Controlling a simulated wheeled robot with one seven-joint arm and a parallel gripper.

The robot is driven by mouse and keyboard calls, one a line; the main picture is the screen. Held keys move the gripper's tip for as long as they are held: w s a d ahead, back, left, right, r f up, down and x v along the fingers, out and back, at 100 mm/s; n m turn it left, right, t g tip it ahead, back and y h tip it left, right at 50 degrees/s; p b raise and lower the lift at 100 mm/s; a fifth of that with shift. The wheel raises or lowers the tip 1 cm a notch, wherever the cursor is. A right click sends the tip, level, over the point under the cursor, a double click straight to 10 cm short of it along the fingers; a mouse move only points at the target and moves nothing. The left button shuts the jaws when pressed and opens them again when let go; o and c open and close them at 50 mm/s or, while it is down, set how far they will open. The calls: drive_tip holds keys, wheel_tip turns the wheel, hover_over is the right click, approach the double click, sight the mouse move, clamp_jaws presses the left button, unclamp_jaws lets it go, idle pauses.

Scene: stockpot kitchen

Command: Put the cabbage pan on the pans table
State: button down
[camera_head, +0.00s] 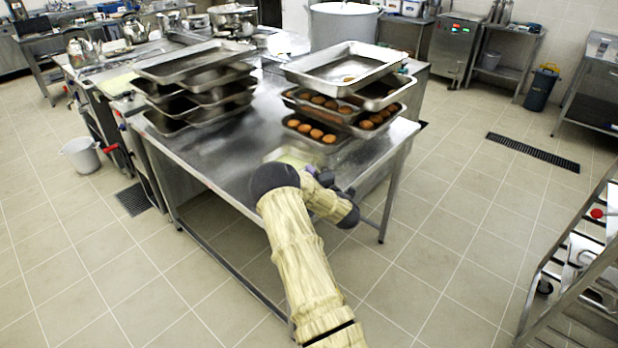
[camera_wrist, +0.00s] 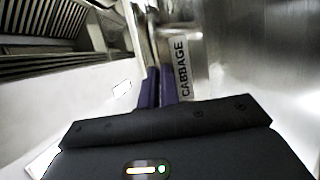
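The cabbage pan shows in the wrist view as a metal wall with a white label reading CABBAGE (camera_wrist: 181,68). My gripper (camera_head: 309,169) is mostly hidden by my arm in the head view. I cannot tell whether the pan touches the table.
The steel table (camera_head: 225,152) carries a left stack of empty pans (camera_head: 195,65) and a right stack (camera_head: 345,68) with pans of round brown food. A large pot (camera_head: 343,24) stands behind. A rack (camera_head: 570,275) is at right. Open tiled floor lies between.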

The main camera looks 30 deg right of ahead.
drive_tip(key=shift+r, duration=0.1)
drive_tip(key=shift+f, duration=1.9)
drive_tip(key=c, duration=1.6)
unclamp_jaws()
drive_tip(key=shift+c, duration=0.2)
drive_tip(key=shift+s+f, duration=0.1)
drive_tip(key=shift+s, duration=0.05)
drive_tip(key=s+b, duration=0.2)
drive_tip(key=s, duration=1)
drive_tip(key=shift+a, duration=0.15)
drive_tip(key=shift+w, duration=0.15)
